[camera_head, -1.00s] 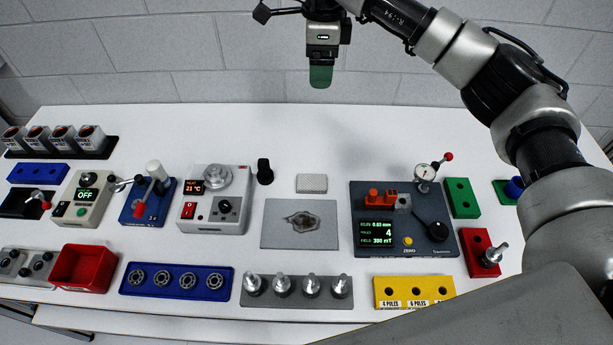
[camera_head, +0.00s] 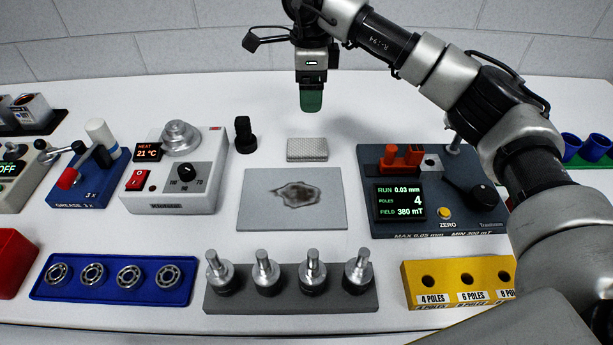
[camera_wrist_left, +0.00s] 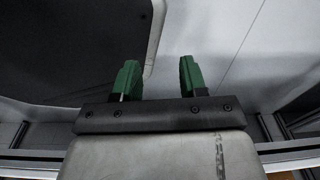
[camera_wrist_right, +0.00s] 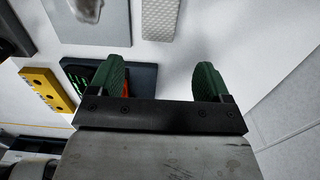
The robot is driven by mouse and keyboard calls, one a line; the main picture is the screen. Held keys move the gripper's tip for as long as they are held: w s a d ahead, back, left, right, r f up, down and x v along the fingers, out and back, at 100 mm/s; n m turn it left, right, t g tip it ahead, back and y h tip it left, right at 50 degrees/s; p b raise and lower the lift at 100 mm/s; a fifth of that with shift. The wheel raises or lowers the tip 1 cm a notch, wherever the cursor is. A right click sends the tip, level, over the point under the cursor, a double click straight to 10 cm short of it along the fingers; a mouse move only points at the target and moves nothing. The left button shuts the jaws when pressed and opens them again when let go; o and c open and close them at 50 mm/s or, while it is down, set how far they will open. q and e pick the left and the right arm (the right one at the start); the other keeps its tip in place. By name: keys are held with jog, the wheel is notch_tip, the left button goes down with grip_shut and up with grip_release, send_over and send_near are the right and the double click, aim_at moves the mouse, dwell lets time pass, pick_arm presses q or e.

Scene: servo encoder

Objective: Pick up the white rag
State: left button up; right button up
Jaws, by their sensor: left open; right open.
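The white rag (camera_head: 307,149) is a small, pale, dimpled folded pad.
A grey mat (camera_head: 260,212) with a dark stain lies in front of the rag. A black knob-like piece (camera_head: 245,135) stands left of it. A dark tester with a screen (camera_head: 400,225) is to the right. Bare table (camera_head: 270,100) lies behind.

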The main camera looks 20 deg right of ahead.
notch_tip(320, 180, down, 3)
jog(key=b, duration=0.1)
send_over(313, 146)
jog(key=f, duration=0.4)
jog(key=shift+w+a+f, duration=0.15)
jog(key=shift+a+f, duration=0.1)
jog(key=shift+a, duration=0.05)
jog(key=shift+d+f+p, duration=0.15)
jog(key=shift+f+p, duration=0.05)
jog(key=shift+f, duration=1.35)
jog(key=shift+d+f+p, duration=0.15)
jog(key=shift+f+p, duration=0.05)
jog(key=shift+f, duration=1.35)
pick_arm(q)
jog(key=shift+s+f, duration=0.25)
jog(key=shift+f, duration=0.25)
jog(key=shift+s+f, duration=0.25)
jog(key=shift+f, duration=0.25)
pick_arm(e)
jog(key=shift+c, duration=0.3)
jog(key=c, duration=0.6)
jog(key=shift+c, duration=0.2)
jog(key=shift+r, duration=0.15)
